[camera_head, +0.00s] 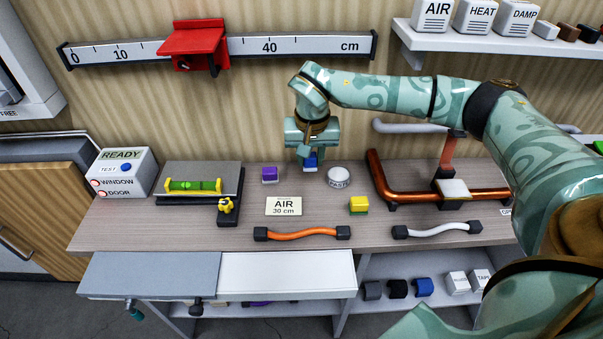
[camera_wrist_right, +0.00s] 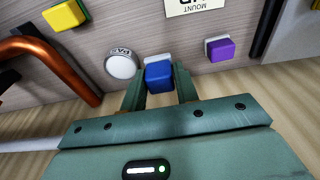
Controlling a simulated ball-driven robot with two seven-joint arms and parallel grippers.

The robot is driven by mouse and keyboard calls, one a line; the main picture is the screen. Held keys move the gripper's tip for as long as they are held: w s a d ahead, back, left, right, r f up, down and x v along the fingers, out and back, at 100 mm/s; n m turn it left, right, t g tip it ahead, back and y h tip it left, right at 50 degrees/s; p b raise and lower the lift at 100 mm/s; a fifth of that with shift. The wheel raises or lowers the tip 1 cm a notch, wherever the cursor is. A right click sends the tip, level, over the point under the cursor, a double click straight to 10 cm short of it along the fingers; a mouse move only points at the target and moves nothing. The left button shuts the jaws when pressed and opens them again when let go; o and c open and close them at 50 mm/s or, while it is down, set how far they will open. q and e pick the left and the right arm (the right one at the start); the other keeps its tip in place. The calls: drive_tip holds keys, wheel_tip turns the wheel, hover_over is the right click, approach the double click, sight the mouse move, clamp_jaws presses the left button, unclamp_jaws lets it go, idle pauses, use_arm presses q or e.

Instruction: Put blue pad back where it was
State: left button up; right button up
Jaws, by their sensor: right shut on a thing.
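The blue pad (camera_head: 311,161) is at the back of the table, between the purple pad and the round white PASTE pot. My right gripper (camera_wrist_right: 159,84) reaches down from above and is shut on the blue pad, with one finger on each side of it in the right wrist view (camera_wrist_right: 159,76). A white layer shows under the blue one. The pad is at or close above the tabletop; I cannot tell whether it touches. The left gripper is not in view.
The purple pad (camera_head: 269,174) and the PASTE pot (camera_head: 339,177) stand close on either side. A copper pipe (camera_head: 382,184) is to the right. A ruler (camera_head: 335,46) is on the wall behind.

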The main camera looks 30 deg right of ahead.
sight(305, 178)
drive_tip(key=w+f, duration=0.2)
drive_tip(key=f+b, duration=0.1)
drive_tip(key=shift+w+d+f, duration=0.3)
drive_tip(key=shift+w+f, duration=0.05)
drive_tip(key=shift+w, duration=0.05)
wheel_tip(305, 178, down, 3)
drive_tip(key=shift+f+b, duration=0.15)
drive_tip(key=shift+b, duration=0.6)
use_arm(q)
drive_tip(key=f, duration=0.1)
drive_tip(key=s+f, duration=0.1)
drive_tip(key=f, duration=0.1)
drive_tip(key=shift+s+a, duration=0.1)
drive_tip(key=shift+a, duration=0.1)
use_arm(e)
drive_tip(key=o, duration=0.9)
drive_tip(key=r+p, duration=0.1)
drive_tip(key=r, duration=0.3)
drive_tip(key=s+r+p, duration=0.1)
drive_tip(key=r, duration=0.3)
drive_tip(key=r+p, duration=0.2)
drive_tip(key=r, duration=0.2)
drive_tip(key=shift+s+a+r, duration=0.15)
drive_tip(key=shift+s+a, duration=0.1)
drive_tip(key=shift+a, duration=0.15)
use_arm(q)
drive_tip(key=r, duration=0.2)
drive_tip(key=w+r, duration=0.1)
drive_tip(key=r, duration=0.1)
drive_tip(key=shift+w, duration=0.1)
